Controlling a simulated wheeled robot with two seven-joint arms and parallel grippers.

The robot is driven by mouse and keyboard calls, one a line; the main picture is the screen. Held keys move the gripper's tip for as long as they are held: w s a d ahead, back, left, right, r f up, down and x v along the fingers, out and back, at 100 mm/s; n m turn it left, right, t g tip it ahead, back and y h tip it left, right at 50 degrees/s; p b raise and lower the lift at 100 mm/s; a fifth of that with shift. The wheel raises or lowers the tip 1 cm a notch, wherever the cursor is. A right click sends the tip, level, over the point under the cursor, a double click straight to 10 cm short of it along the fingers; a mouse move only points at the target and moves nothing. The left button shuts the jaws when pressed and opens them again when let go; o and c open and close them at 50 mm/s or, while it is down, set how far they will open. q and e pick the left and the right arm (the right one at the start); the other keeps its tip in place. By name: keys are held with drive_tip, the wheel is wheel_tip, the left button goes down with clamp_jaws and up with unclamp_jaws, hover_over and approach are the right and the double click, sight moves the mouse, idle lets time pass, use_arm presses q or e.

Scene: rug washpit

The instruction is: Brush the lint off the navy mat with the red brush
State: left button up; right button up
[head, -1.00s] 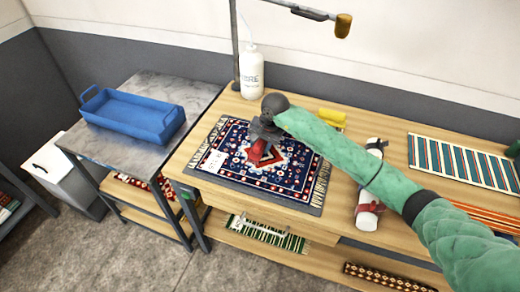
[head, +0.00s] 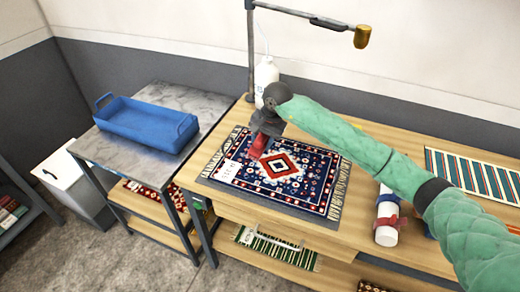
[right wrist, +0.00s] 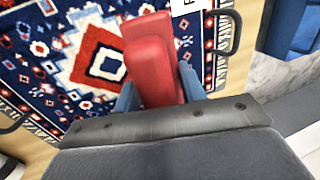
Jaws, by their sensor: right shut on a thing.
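The navy mat (head: 318,190), patterned with a red and white medallion, lies flat on the wooden bench over a grey underlay. It also shows in the right wrist view (right wrist: 55,80). My right gripper (head: 264,132) is shut on the red brush (head: 259,147) above the mat's far left part, beside the medallion. The brush (right wrist: 150,60) fills the middle of the right wrist view; I cannot tell whether it touches the mat. A white label (head: 228,171) lies on the mat's left end. I cannot make out lint at this size. My left gripper is out of view.
A lamp pole (head: 251,60) and a white bottle (head: 266,78) stand behind the mat. A blue tray (head: 150,128) sits on the grey table at left. A white roll with a red strap (head: 387,225) and a striped mat (head: 475,175) lie at right.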

drive_tip(key=shift+w+a+r, duration=0.1)
drive_tip(key=shift+w+r, duration=0.1)
drive_tip(key=shift+r, duration=0.7)
drive_tip(key=shift+s+r, duration=0.15)
drive_tip(key=shift+r, duration=0.45)
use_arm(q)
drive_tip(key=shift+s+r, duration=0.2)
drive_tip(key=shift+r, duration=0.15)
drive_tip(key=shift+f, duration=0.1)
use_arm(e)
drive_tip(key=shift+f, duration=0.15)
